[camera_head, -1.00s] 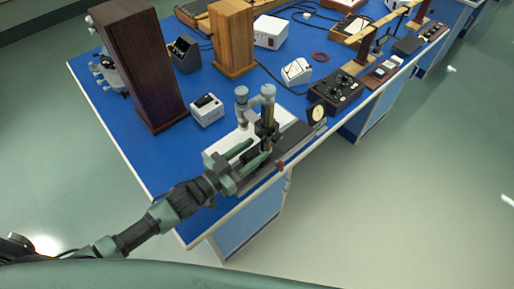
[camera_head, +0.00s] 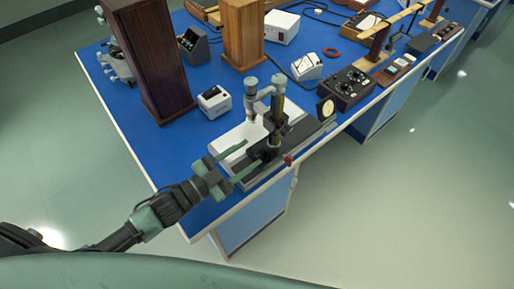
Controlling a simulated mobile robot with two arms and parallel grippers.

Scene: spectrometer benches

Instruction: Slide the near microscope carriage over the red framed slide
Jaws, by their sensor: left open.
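The near microscope carriage (camera_head: 277,122) stands upright on a dark rail base (camera_head: 312,130) at the near edge of the blue bench. It has a grey eyepiece tube and a dark brass column. A white slab (camera_head: 232,142) lies beside the rail, on its left. My left gripper (camera_head: 253,154) is open and empty, its two green fingers pointing toward the carriage's lower part from the left. Whether a fingertip touches the carriage is hard to tell. I cannot make out the red framed slide. My right gripper is not in view.
A round dial (camera_head: 326,109) stands by the rail's far end, with a black control box (camera_head: 349,88) beyond. A small white meter (camera_head: 214,102) and a tall dark wooden column (camera_head: 147,62) stand to the left. Blue bench top is bare at front left.

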